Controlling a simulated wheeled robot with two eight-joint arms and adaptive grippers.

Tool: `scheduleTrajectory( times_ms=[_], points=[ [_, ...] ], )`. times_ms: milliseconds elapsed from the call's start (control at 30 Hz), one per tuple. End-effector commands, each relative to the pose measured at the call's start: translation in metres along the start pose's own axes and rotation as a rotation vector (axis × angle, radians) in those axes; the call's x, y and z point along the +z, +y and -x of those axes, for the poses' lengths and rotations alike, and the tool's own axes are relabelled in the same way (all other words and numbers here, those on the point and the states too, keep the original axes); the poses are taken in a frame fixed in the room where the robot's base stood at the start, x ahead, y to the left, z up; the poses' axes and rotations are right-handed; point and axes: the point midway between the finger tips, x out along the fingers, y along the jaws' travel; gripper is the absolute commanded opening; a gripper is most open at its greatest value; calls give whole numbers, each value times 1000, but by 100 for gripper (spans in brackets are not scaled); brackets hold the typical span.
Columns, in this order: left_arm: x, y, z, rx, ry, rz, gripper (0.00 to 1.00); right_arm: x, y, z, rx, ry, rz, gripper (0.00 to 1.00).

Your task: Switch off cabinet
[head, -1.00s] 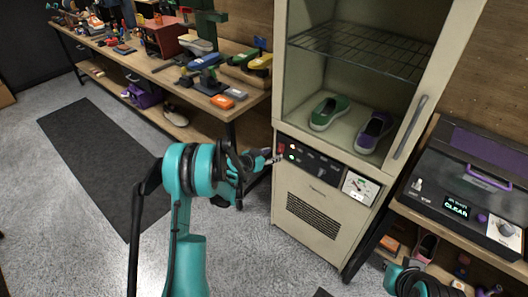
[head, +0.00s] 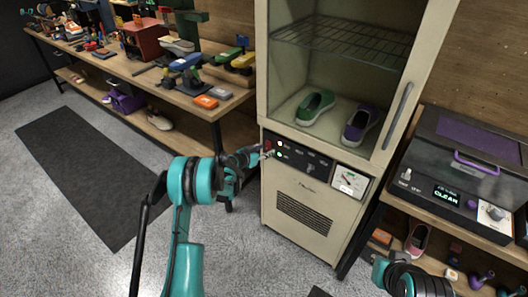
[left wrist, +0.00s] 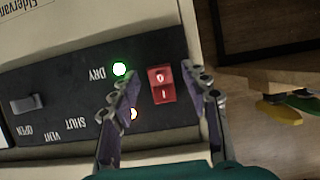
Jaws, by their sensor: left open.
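The cream cabinet (head: 310,200) stands in the middle of the head view, with a green shoe (head: 315,107) and a purple shoe (head: 361,124) behind its glass front. Its dark control panel (head: 300,156) runs below the glass. In the left wrist view, the red rocker switch (left wrist: 161,85) is marked 0 and I, beside a lit green lamp (left wrist: 119,68). My left gripper (left wrist: 164,82) is open, its fingers on either side of the red switch; contact cannot be told. In the head view it is at the panel's left end. My right arm shows at bottom right; its fingertips are not visible.
A workbench (head: 180,92) with tools and clutter stands left of the cabinet. A dark machine with a CLEAR display (head: 446,196) sits on a shelf to the right. A dark mat (head: 80,170) lies on the open floor at left.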

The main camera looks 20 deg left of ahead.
Motion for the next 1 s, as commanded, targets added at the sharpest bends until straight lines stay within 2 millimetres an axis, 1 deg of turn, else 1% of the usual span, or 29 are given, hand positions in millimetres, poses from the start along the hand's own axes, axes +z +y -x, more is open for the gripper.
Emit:
scheduleTrajectory(
  times_ms=[67, 167, 200, 233, 267, 433, 533, 800, 1000],
  points=[
    [0, 0, 0, 0, 0, 0, 47, 0, 0, 0, 0, 0, 0, 0],
    [0, 0, 0, 0, 0, 0, 23, 0, 0, 0, 0, 0, 0, 0],
    [0, 0, 0, 0, 0, 0, 12, 0, 0, 0, 0, 0, 0, 0],
    [0, 0, 0, 0, 0, 0, 4, 0, 0, 0, 0, 0, 0, 0],
    [0, 0, 0, 0, 0, 0, 0, 0, 0, 0, 0, 0, 0, 0],
    [0, 0, 0, 1, 5, 0, 0, 0, 0, 0, 0, 0, 0, 0],
    [2, 1, -1, 3, 40, 0, 0, 0, 0, 0, 0, 0, 0, 0],
    [9, 1, -6, 4, 251, 2, 0, 0, 0, 0, 0, 0, 0, 0],
    [11, 1, -9, 3, 366, 0, 0, 0, 0, 0, 0, 0, 0, 0]
  ],
)
